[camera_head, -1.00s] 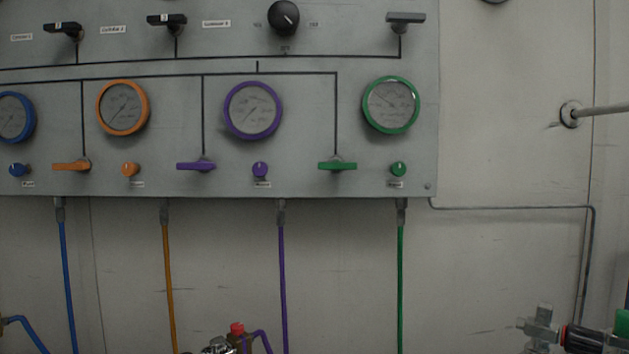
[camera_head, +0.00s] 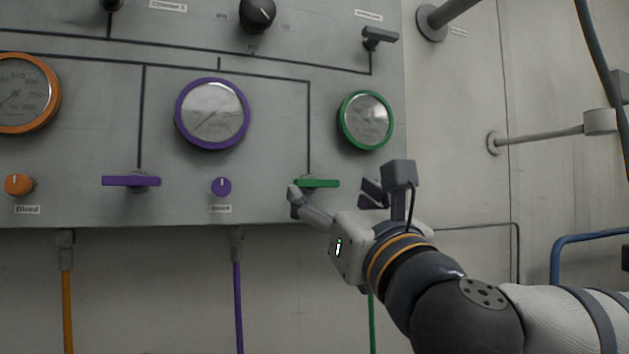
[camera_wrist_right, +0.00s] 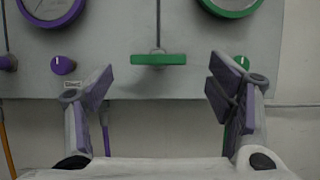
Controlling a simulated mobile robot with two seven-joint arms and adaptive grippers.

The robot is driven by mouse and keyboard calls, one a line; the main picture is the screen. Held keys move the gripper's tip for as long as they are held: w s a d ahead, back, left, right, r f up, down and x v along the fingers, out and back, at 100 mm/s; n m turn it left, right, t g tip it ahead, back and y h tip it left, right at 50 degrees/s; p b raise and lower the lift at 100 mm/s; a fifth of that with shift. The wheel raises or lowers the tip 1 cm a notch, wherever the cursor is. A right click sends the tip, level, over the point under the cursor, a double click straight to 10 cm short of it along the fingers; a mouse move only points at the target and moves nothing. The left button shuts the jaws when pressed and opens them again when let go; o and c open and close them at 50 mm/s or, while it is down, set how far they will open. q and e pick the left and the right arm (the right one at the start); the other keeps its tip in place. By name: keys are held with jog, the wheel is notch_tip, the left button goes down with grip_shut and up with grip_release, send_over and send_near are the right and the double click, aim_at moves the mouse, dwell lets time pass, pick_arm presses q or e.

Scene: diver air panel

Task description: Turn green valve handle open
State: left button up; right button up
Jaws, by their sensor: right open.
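The green valve handle (camera_head: 318,183) is a flat bar lying horizontal on the panel, below and left of the green-rimmed gauge (camera_head: 366,120). In the right wrist view the green valve handle (camera_wrist_right: 158,59) sits ahead, between the two fingers and beyond their tips. My right gripper (camera_head: 334,196) is open and empty in front of the panel, just below the handle. In the right wrist view my right gripper (camera_wrist_right: 163,80) has its fingers spread wider than the handle. No contact with the handle shows. The green knob below the green gauge is hidden in the head view. My left gripper is out of view.
The purple handle (camera_head: 131,181) and purple knob (camera_head: 221,187) are on the panel to the left, with the purple gauge (camera_head: 212,114) above. The green hose (camera_head: 372,325) hangs below the panel beside my right wrist. A pipe (camera_head: 545,137) sticks out from the wall at right.

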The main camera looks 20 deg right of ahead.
aim_at(319, 183)
jog(key=x, duration=0.6)
jog(key=shift+w+a+p, duration=0.1)
jog(key=shift+w+p, duration=0.1)
jog(key=shift+p, duration=0.1)
jog(key=c, duration=1.2)
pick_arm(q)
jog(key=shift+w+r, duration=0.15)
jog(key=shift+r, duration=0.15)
